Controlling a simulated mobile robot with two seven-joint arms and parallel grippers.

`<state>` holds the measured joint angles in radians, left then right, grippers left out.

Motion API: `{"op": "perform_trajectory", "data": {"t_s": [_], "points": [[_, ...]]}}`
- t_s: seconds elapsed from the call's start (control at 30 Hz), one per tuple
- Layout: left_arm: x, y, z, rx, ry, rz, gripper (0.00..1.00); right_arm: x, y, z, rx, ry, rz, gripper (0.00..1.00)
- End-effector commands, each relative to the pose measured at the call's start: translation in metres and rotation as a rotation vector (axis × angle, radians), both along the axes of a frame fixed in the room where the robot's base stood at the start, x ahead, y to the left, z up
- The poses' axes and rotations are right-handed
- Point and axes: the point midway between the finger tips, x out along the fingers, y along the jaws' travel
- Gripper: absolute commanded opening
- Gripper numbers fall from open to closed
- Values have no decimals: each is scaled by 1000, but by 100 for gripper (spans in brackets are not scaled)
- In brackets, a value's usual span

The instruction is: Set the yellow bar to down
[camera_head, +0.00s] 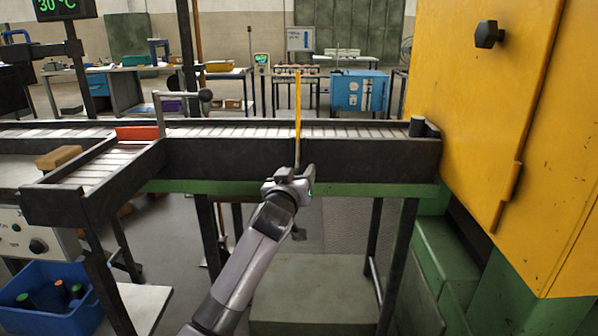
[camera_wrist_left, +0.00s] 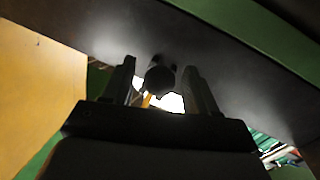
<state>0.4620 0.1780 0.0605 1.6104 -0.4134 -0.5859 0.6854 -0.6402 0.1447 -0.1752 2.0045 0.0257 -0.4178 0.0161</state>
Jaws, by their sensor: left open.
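The yellow bar (camera_head: 298,100) stands upright in front of the roller conveyor in the head view, its lower part grey. My left gripper (camera_head: 296,178) is at the bar's lower end, against the dark side of the conveyor. In the left wrist view the two fingers of my left gripper (camera_wrist_left: 160,82) stand apart on either side of a dark round knob (camera_wrist_left: 160,77). A small yellow piece (camera_wrist_left: 147,100) shows just below the knob, perhaps part of the bar. I cannot tell whether the fingers touch the knob. My right gripper is not in view.
The roller conveyor (camera_head: 215,155) runs across behind my left gripper, with a dark cylinder (camera_head: 417,126) at its right end. A large yellow furnace housing (camera_head: 480,110) stands at the right. A blue crate (camera_head: 45,317) is at the lower left.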

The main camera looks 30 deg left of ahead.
Motion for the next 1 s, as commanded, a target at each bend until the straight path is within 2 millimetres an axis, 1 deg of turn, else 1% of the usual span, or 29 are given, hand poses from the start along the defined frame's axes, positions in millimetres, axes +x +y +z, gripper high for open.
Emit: {"op": "perform_trajectory", "data": {"t_s": [0.1, 0.23, 0.6, 0.63, 0.67, 0.7, 0.8, 1.0], "points": [[11, 4, 0, 0, 0, 0, 58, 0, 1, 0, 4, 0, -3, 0], [17, 6, 0, 1, -1, -1, 58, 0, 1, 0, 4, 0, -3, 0], [20, 7, 0, 1, 0, -1, 58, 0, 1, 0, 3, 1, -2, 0], [20, 7, 0, 1, 0, -1, 52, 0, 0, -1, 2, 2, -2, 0], [20, 7, 0, 1, 0, -1, 42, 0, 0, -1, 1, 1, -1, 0], [20, 7, 0, 1, 0, -1, 29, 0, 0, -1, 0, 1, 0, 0], [20, 8, 0, 1, 0, -1, 0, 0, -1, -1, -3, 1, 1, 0], [20, 7, 1, -1, 3, -1, 0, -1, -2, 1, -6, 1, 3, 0]]}}
